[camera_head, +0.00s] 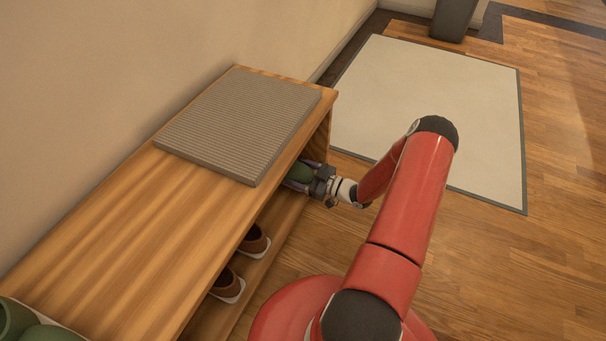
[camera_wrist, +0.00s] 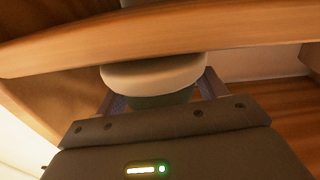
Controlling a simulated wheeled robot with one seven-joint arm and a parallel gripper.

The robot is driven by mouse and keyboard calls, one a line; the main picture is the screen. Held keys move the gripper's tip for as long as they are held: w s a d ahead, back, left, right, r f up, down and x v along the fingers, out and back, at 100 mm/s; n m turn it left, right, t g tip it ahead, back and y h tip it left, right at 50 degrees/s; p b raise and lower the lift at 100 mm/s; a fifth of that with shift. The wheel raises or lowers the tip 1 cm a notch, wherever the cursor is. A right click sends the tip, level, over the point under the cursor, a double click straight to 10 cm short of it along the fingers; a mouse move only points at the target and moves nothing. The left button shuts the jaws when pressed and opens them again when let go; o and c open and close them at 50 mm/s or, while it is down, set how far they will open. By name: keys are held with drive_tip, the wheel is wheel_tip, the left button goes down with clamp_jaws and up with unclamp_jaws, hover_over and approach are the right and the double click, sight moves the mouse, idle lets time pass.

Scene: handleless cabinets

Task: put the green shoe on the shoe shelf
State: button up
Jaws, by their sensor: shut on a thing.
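The wooden shoe shelf (camera_head: 130,215) runs along the wall, with an open compartment under its top. My gripper (camera_head: 304,175) reaches into the far end of this compartment from the right. It is shut on the green shoe (camera_head: 299,173), which shows only in part beneath the top board. In the wrist view the shoe's pale sole and green side (camera_wrist: 155,85) sit between the two fingers, beside a wooden board edge (camera_wrist: 160,33) of the shelf. The far part of the shoe is hidden, and I cannot tell whether it touches the board below.
A brown pair of shoes (camera_head: 255,243) stands on the shelf nearer me. A grey ribbed mat (camera_head: 238,122) lies on the shelf top. Green rounded objects (camera_head: 20,322) show at the bottom left. A pale rug (camera_head: 440,110) and open wood floor lie to the right.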

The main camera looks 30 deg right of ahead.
sight(312, 179)
drive_tip(key=shift+f+b, duration=0.35)
drive_tip(key=shift+b, duration=0.05)
idle(0.4)
drive_tip(key=o, duration=1.2)
drive_tip(key=shift+o, duration=0.2)
drive_tip(key=v, duration=0.8)
drive_tip(key=shift+p, duration=0.35)
drive_tip(key=shift+w, duration=0.1)
